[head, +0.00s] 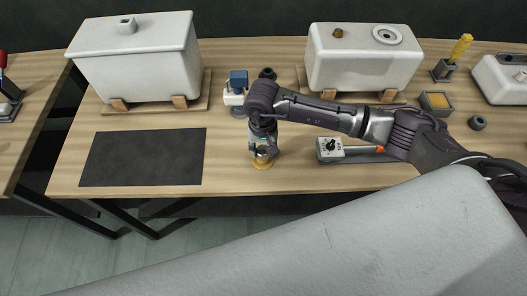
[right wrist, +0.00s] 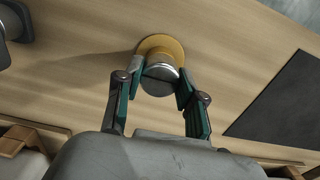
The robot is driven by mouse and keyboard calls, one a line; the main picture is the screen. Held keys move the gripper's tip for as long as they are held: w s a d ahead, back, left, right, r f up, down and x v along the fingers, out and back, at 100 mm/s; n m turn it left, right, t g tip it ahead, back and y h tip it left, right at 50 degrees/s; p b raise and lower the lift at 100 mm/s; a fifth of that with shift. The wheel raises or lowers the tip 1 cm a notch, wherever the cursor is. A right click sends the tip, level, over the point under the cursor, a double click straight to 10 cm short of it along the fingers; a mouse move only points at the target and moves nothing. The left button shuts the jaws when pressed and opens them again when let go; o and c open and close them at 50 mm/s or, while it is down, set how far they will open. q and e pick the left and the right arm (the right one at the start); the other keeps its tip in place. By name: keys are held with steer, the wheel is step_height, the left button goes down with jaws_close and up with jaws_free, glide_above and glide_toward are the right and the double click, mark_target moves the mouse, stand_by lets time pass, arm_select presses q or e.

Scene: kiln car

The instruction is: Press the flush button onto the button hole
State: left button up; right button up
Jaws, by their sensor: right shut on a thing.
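My right gripper (head: 264,151) reaches down to the front middle of the table. In the right wrist view its fingers (right wrist: 161,77) are shut on the flush button (right wrist: 158,84), a short silver cylinder. The button stands on a round yellow-tan disc (right wrist: 174,45) on the wood; in the head view the disc (head: 262,163) shows just under the fingertips. The button hole (head: 387,35) appears to be the ringed dark opening on top of the right white cistern (head: 361,70), at the back and away from the gripper. My left gripper is not in view.
Another white cistern (head: 139,72) stands back left on wooden blocks. A dark mat (head: 143,158) lies front left. A blue-topped device (head: 236,88) stands behind the gripper.

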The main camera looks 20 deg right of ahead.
mark_target(263, 150)
jaws_close()
steer(key=shift+r, duration=0.5)
steer(key=shift+r+p, duration=1.65)
steer(key=shift+r, duration=1.2)
